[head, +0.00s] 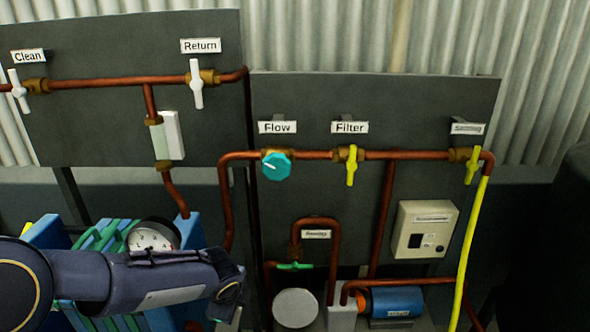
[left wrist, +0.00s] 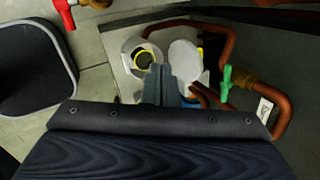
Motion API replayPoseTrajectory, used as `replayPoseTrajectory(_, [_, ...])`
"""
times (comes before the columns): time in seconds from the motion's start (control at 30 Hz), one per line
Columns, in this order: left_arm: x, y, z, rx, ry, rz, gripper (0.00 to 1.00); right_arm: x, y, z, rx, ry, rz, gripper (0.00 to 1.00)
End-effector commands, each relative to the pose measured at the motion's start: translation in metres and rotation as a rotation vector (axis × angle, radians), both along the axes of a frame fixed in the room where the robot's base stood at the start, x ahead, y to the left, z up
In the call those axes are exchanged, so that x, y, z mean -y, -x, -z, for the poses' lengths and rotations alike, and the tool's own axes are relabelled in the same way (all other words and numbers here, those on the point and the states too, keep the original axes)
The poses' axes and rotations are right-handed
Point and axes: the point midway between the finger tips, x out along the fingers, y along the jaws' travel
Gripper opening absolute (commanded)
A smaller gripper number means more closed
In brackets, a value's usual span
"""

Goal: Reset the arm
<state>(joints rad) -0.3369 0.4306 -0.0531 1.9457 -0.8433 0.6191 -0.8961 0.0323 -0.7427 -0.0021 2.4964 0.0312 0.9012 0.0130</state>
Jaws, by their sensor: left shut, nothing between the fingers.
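My left arm (head: 150,282) reaches in from the left across the lower left of the head view, in front of a blue machine. Its wrist end is near the bottom, left of the grey round lid (head: 295,308). In the left wrist view my left gripper (left wrist: 160,72) has its fingers together and holds nothing. The fingertips overlap the white round parts (left wrist: 184,60) in the picture; I cannot tell the distance. A green valve handle (left wrist: 227,78) is to their right, apart from them. My right gripper is in neither view.
Copper pipes (head: 328,155) run along dark panels with a teal flow knob (head: 276,166) and yellow valve handles (head: 351,166). A yellow hose (head: 468,250) hangs at the right. A gauge (head: 152,237) sits behind my arm. A red handle (left wrist: 66,14) shows at upper left in the wrist view.

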Motion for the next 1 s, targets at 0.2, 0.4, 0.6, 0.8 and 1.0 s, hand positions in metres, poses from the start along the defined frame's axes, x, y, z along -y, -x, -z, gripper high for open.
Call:
replayPoseTrajectory(0.2, [-0.068,0.088,-0.057,-0.028,0.362,-0.659,0.00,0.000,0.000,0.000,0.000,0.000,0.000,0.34])
replayPoseTrajectory(0.4, [-0.086,0.174,-0.079,-0.089,0.705,-1.191,0.00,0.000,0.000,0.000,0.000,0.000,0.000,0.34])
replayPoseTrajectory(0.6, [-0.075,0.231,-0.085,-0.166,0.983,-1.552,0.00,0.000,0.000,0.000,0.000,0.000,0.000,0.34])
replayPoseTrajectory(0.8, [-0.065,0.250,-0.085,-0.212,1.096,-1.687,0.00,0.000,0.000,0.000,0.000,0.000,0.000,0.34])
replayPoseTrajectory(1.0, [-0.065,0.251,-0.085,-0.217,1.102,-1.696,0.00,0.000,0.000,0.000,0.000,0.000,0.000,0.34])
